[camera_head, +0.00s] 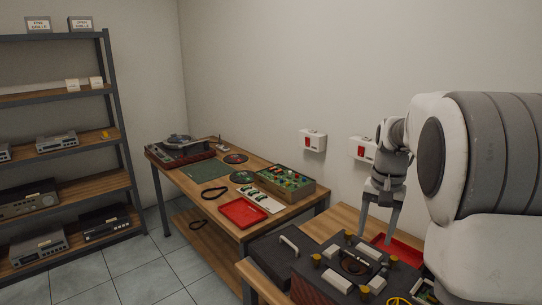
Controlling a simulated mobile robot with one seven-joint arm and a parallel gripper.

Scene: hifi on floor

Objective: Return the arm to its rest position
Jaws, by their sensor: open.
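My arm comes in from the right edge and reaches over the nearer wooden table (342,220). My gripper (378,236) points down at the far part of this table, with its two fingers spread apart. I see nothing between the fingers. It is above or beside a red tray (402,254) and behind a dark device with several knobs and pale bars (336,270). The exact height of the fingertips over the table is hard to tell. My upper arm hides the table's right side.
A second wooden table (285,221) holds a turntable (178,147), a green mat (207,170), a red tray (243,212) and a green-topped box (286,184). A shelf (118,130) with audio units stands left. Two wall boxes (313,141) hang behind. Tiled floor (150,262) is clear.

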